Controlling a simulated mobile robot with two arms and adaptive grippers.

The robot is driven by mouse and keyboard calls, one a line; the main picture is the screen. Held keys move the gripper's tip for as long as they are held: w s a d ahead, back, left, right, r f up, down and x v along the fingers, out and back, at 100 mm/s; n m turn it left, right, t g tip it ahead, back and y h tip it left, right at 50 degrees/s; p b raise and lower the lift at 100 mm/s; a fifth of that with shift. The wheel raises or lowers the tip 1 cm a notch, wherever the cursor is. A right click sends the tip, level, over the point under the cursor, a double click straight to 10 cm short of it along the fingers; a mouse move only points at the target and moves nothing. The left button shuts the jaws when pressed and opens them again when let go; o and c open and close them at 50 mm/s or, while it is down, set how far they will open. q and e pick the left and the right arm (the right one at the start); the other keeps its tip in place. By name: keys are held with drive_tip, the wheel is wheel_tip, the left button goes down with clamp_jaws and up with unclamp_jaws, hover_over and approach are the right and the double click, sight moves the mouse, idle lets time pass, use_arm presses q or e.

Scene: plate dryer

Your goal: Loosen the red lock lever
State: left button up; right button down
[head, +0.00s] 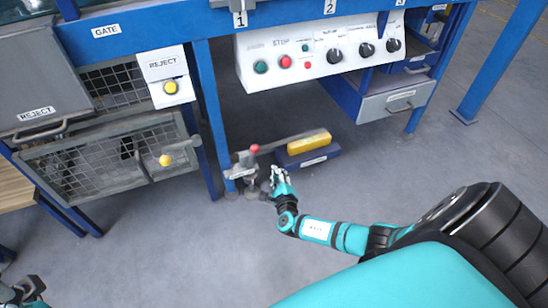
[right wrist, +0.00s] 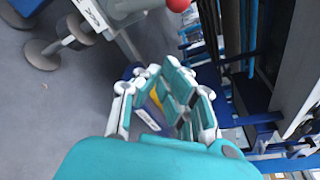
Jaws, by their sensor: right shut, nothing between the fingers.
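The red lock lever shows as a red ball knob (head: 255,148) on a grey metal clamp (head: 243,170) low down beside a blue table leg. In the right wrist view the red knob (right wrist: 178,5) is at the top edge, cut off by the frame. My right gripper (head: 279,174) is just right of the clamp and a little below the knob, apart from the knob. Its fingers (right wrist: 165,80) are shut with nothing in them. My left gripper (head: 27,290) is at the bottom left corner, partly cut off; its jaws are unclear.
A yellow block (head: 309,142) lies on a blue box (head: 307,158) on the floor behind my right gripper. A white control panel (head: 330,55) hangs above. A wire mesh reject gate (head: 100,160) with a yellow knob is at left. The grey floor in front is clear.

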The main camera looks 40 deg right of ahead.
drive_tip(key=p+v, duration=0.1)
drive_tip(key=v, duration=0.4)
drive_tip(key=shift+a+p, duration=0.1)
drive_tip(key=shift+p, duration=0.25)
drive_tip(key=shift+a, duration=0.1)
